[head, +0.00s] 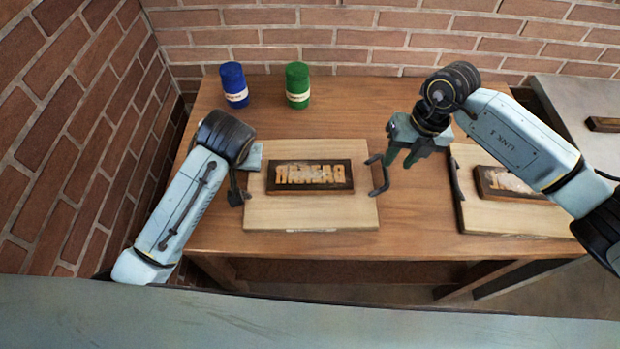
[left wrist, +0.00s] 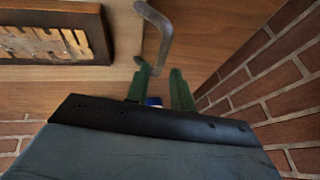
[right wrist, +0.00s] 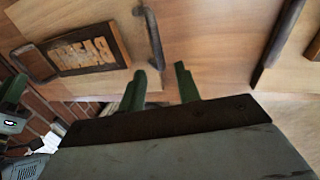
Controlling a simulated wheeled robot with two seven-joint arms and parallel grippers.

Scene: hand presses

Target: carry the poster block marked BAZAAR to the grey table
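The BAZAAR block (head: 310,177) is a dark slab with raised, mirrored tan letters. It lies flat on a pale wooden board (head: 310,213) with a dark handle on each side, on the brown table. The grey table (head: 560,100) stands at the far right. My right gripper (head: 400,159) is open and empty above the table, just right of the board's right handle (head: 380,175). My left gripper (left wrist: 160,88) is open by the left handle (left wrist: 157,30); whether they touch is unclear. In the head view its fingers are mostly hidden by my arm.
A second handled board (head: 500,219) with another dark block (head: 515,184) lies at the right of the brown table. A blue pot (head: 233,85) and a green pot (head: 298,86) stand at the back left. A dark block (head: 602,124) is on the grey table. Brick walls close the back and left.

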